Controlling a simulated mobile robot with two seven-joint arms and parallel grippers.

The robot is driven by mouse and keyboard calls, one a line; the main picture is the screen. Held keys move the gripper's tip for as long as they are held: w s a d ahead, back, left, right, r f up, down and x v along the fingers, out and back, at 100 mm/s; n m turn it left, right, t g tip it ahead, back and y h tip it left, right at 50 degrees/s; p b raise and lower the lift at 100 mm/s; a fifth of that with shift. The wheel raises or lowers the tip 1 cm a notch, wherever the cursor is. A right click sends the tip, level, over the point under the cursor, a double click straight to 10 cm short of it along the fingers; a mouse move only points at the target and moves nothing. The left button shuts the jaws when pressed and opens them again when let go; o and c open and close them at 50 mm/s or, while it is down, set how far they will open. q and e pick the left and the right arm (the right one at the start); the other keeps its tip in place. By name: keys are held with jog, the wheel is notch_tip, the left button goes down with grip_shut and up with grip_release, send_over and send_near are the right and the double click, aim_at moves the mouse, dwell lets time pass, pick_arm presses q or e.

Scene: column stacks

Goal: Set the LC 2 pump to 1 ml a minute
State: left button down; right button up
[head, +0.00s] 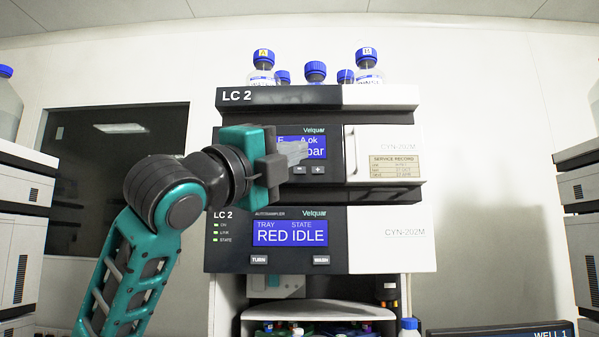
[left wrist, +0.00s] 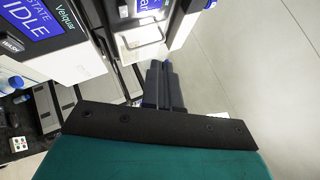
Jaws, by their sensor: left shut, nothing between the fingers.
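The LC 2 pump (head: 376,133) is the upper white unit of the stack in the head view. Its blue screen (head: 318,141) is partly hidden by my left gripper; "A ok" and the end of "bar" show, but no flow figure is readable. Below the screen are a minus button (head: 299,171) and a plus button (head: 318,170). My left gripper (head: 300,152) is shut and empty, its fingertips in front of the screen just above the buttons. I cannot tell whether it touches the panel. Its closed fingers (left wrist: 163,85) also show in the left wrist view. My right gripper is not in view.
Below the pump, the autosampler (head: 390,240) shows "TRAY RED, STATE IDLE", with turn (head: 259,260) and wash (head: 321,260) buttons. Blue-capped bottles (head: 316,72) stand on top. The pump door has a vertical handle (head: 351,151) right of the screen. Other stacks flank both sides.

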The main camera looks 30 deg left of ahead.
aim_at(294, 169)
pick_arm(q)
jog(key=shift+w, duration=0.1)
jog(key=shift+w+a+p, duration=0.2)
jog(key=shift+w+a, duration=0.55)
jog(key=shift+w, duration=0.5)
jog(key=shift+w+a+p, duration=0.2)
jog(key=shift+w+a, duration=0.6)
jog(key=shift+w, duration=0.4)
jog(key=shift+w+a+p, duration=0.2)
jog(key=shift+w+a, duration=0.55)
jog(key=shift+w, duration=0.5)
jog(key=shift+w+a+p, duration=0.25)
jog(key=shift+w+p, duration=0.1)
jog(key=shift+p, duration=0.15)
